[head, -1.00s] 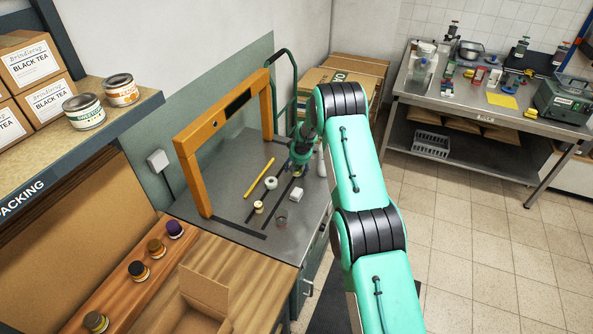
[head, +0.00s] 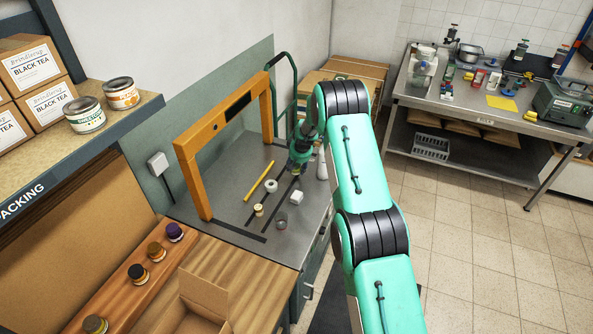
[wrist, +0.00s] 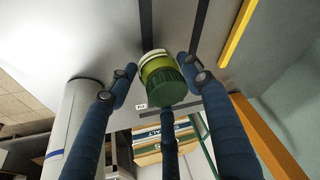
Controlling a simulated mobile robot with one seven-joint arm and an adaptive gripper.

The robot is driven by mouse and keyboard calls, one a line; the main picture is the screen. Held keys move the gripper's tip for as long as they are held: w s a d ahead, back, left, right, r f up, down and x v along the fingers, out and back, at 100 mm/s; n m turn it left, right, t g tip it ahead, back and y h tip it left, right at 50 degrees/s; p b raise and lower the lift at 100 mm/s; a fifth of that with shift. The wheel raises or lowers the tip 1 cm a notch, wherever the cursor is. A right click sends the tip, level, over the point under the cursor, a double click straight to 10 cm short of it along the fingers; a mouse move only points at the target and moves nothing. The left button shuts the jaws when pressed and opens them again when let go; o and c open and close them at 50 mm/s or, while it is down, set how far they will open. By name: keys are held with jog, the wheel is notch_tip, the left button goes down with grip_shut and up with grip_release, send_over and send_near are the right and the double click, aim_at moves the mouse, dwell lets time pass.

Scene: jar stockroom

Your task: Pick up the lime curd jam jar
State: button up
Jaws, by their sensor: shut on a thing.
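The lime curd jam jar (wrist: 160,78), yellow-green with a dark green ribbed lid, sits between the fingers of my gripper (wrist: 162,85) in the wrist view. The gripper is shut on it, with blue fingers on both sides and one in front of the lid. Any label on the jar is not readable. In the head view my gripper (head: 298,163) is low over the far part of the grey bench (head: 225,215). The jar is mostly hidden there, and I cannot tell whether it is clear of the surface.
A white cylinder (head: 322,168) is close on the right.

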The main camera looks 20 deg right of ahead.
notch_tip(320, 180, up, 7)
jog(key=shift+r, duration=0.2)
dwell(0.8)
